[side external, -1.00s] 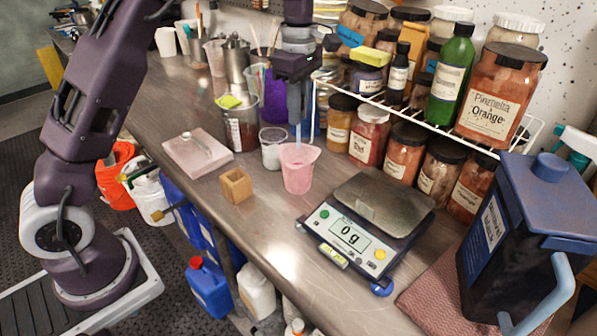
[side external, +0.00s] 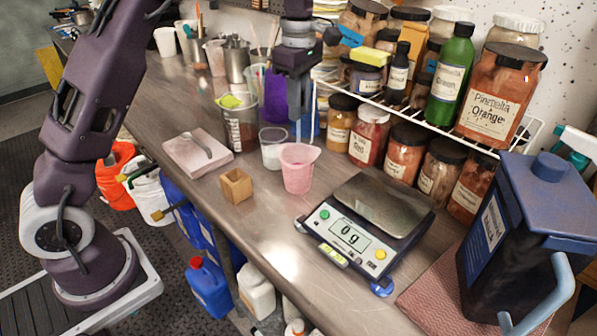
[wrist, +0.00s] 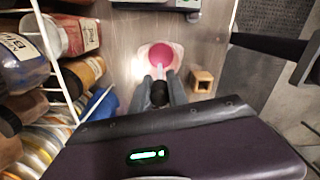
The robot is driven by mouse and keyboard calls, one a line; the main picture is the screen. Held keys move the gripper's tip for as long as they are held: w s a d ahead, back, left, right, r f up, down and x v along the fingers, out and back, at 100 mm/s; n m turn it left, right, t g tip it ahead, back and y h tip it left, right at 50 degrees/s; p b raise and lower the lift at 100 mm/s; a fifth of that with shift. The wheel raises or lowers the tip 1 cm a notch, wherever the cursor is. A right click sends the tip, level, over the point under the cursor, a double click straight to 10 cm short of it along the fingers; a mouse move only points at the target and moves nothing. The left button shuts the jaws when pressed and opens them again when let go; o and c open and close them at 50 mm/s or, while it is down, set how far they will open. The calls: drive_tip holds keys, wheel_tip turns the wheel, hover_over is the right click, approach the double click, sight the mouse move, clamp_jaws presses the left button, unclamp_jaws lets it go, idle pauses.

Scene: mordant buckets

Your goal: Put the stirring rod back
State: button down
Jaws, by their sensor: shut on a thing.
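My gripper (side external: 297,110) points down above the pink beaker (side external: 297,168) and is shut on the stirring rod (side external: 298,131), a thin pale upright rod. Its lower end reaches down to or into the beaker; the exact depth is hard to see. In the wrist view my gripper (wrist: 160,78) sits at the near side of the pink beaker (wrist: 161,54), with a dark round end between the fingers. A small wooden block (side external: 236,186) with a square opening on top stands empty to the left of the beaker; it also shows in the wrist view (wrist: 201,82).
A white-filled cup (side external: 271,150) stands close behind the beaker. A scale (side external: 352,235) reading 0 g is to the right. A wire rack of jars (side external: 405,148) runs along the back. A spoon lies on a pale slab (side external: 180,158). The front bench strip is clear.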

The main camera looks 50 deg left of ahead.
drive_tip(key=shift+r, duration=1)
